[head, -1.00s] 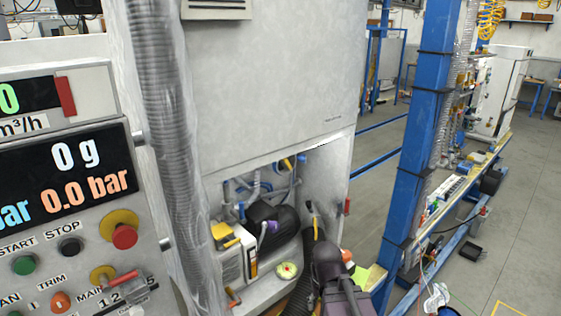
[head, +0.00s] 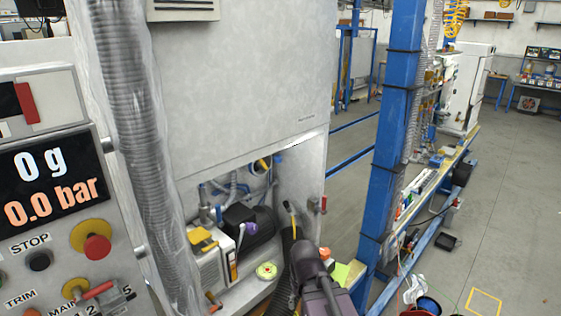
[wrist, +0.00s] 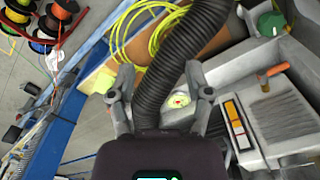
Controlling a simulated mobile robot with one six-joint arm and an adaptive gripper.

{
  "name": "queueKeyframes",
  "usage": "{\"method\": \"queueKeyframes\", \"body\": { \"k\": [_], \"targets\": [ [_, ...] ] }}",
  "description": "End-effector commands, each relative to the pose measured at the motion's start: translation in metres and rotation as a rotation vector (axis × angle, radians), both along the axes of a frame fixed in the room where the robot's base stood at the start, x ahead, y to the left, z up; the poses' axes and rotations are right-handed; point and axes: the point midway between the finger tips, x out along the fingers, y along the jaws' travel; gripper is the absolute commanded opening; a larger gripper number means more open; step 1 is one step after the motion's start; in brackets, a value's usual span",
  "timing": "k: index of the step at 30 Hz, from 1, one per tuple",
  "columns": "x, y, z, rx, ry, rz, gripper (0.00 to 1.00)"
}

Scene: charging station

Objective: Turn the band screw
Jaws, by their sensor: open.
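I cannot make out the band screw in either view. A black ribbed hose (wrist: 165,75) runs down through the middle of the wrist view, between the two fingers of my gripper (wrist: 158,88). The fingers are apart, one on each side of the hose; I cannot tell whether they touch it. The hose's lower end is hidden behind my gripper body. In the head view the hose (head: 282,298) shows beside my dark arm, low in the open cabinet bay; the fingertips cannot be made out there.
A round green-rimmed dial (head: 266,271) and a grey-yellow pump unit (head: 212,262) sit left of my arm. A red handle (head: 322,204) is on the cabinet's right side. A blue post (head: 393,140) stands to the right. Yellow coiled hose (wrist: 150,35) lies near the fingers.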

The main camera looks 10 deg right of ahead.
Motion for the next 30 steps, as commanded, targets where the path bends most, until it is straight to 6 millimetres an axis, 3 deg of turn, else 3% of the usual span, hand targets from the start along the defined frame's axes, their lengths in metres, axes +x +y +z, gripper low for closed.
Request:
{"method": "queueKeyframes", "body": {
  "k": [8, 11, 17, 23, 30],
  "targets": [
    [0.000, 0.000, 0.000, 0.000, 0.000, 0.000, 0.65],
    [0.001, 0.000, 0.000, 0.001, 0.000, 0.000, 0.85],
    [0.016, 0.005, -0.003, 0.051, -0.014, 0.008, 0.85],
    [0.061, 0.017, -0.006, 0.204, -0.063, 0.031, 0.85],
    [0.141, 0.032, 0.002, 0.475, -0.183, 0.059, 0.85]
  ]
}}
